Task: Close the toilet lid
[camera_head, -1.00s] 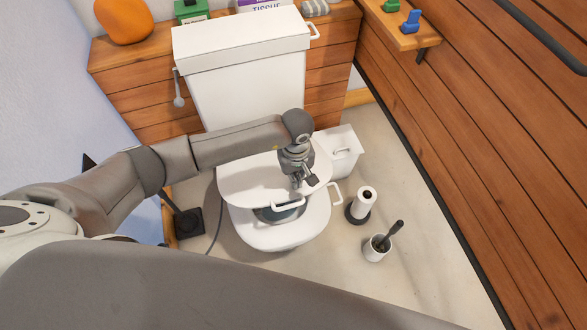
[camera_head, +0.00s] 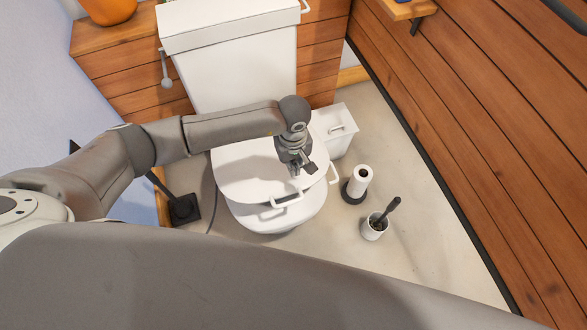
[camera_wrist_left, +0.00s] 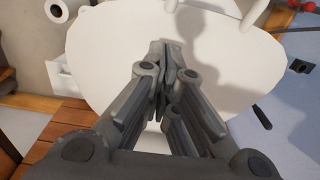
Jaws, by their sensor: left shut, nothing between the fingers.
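The white toilet lid (camera_head: 240,172) is tilted low over the toilet bowl (camera_head: 277,220) in the head view, with a narrow dark gap showing near its front handle (camera_head: 287,200). The lid also fills much of the left wrist view (camera_wrist_left: 110,55). The white tank (camera_head: 245,75) stands behind it. My left gripper (camera_head: 303,173) is shut and empty, at the lid's upper face near its right side; I cannot tell whether it touches. It also shows shut in the left wrist view (camera_wrist_left: 163,62). My right gripper is not in view.
A toilet paper stand (camera_head: 359,183) and a brush holder (camera_head: 374,228) stand on the floor to the right. A white bin (camera_head: 336,130) is beside the toilet. Wood panels (camera_head: 450,110) bound the right. A black-based stand (camera_head: 183,209) is at left.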

